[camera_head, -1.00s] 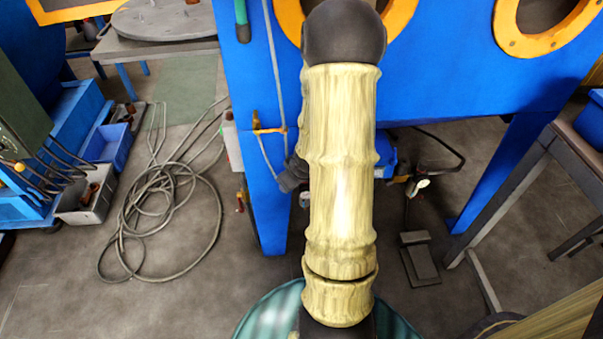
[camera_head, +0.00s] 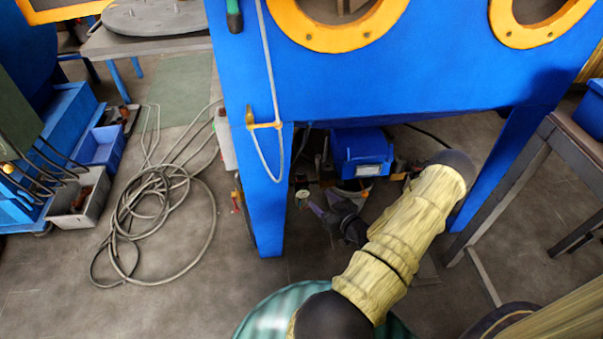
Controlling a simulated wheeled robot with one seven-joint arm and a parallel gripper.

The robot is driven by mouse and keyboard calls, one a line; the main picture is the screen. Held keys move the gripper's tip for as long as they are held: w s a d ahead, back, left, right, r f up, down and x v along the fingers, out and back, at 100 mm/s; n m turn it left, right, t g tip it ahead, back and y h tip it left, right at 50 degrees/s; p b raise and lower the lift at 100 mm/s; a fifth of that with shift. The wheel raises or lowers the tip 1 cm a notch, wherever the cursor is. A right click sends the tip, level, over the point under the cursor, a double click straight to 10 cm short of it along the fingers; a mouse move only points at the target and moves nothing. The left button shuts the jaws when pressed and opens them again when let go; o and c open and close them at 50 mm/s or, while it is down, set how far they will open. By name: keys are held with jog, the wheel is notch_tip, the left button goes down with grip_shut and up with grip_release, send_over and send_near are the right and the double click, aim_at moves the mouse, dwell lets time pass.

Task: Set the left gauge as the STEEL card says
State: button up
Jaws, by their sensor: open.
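My gripper (camera_head: 322,211) is dark and small in the head view, low under the blue cabinet and left of my yellow-sleeved arm. Its fingers look apart and point left, with nothing visible between them. A small pale round thing (camera_head: 302,197), which looks like the left gauge, is just left of the fingertips. I cannot tell whether they touch it, and its dial is too small to read. The right gauge is not visible; my arm covers that area. I cannot make out a STEEL card or its writing.
The blue cabinet (camera_head: 400,85) has orange-ringed ports and legs on both sides of my arm. A blue box (camera_head: 360,148) with a white label sits beneath it. A coiled hose (camera_head: 160,210) lies on the floor at left. A grey table (camera_head: 560,160) stands at right.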

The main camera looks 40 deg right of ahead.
aim_at(303, 175)
jog(key=shift+s+d+f+m+t+h, duration=0.15)
jog(key=shift+s+m+t+h, duration=0.15)
jog(key=shift+s+t+h, duration=0.15)
jog(key=shift+s+d+f+m+t+h, duration=0.15)
jog(key=shift+s+m+t+h, duration=0.2)
jog(key=shift+s+t, duration=0.2)
jog(key=w+b, duration=0.2)
jog(key=w, duration=0.3)
jog(key=w+d+b, duration=0.1)
jog(key=w+b, duration=0.1)
jog(key=w, duration=0.3)
jog(key=w+b, duration=0.2)
jog(key=w, duration=0.4)
jog(key=shift+w+d, duration=0.1)
jog(key=shift+d, duration=0.3)
jog(key=shift+w+r, duration=0.1)
jog(key=shift+w, duration=0.4)
jog(key=shift+c, duration=0.4)
jog(key=c, duration=0.9)
jog(key=shift+o, duration=0.2)
